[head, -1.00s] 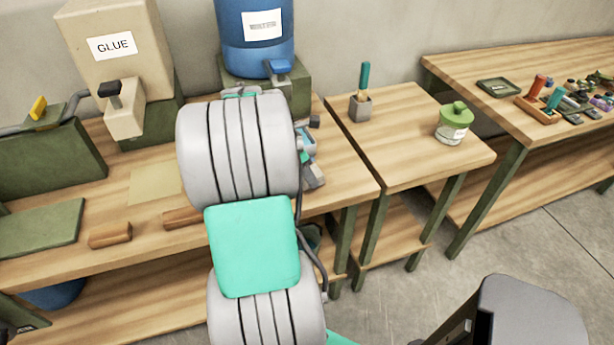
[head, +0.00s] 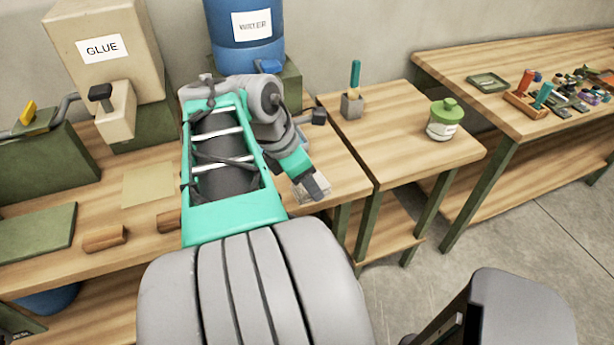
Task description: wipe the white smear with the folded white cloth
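My gripper (head: 316,188) is at the right end of the left bench, low over the bench top near its front right corner. A small pale patch (head: 308,199) shows under and around its fingers. I cannot tell whether this is the folded white cloth, the white smear or both. The fingers are too small and partly covered to tell open from shut. No other white cloth or smear shows clearly, and my arm hides the middle of the bench.
The left bench (head: 75,212) holds a glue dispenser (head: 118,62), a blue drum (head: 247,30), a pale yellow sheet (head: 148,184) and wooden blocks (head: 104,238). The middle table (head: 398,115) carries a brush in a holder (head: 352,103) and a green-lidded jar (head: 442,122). The right bench (head: 450,68) holds several small items.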

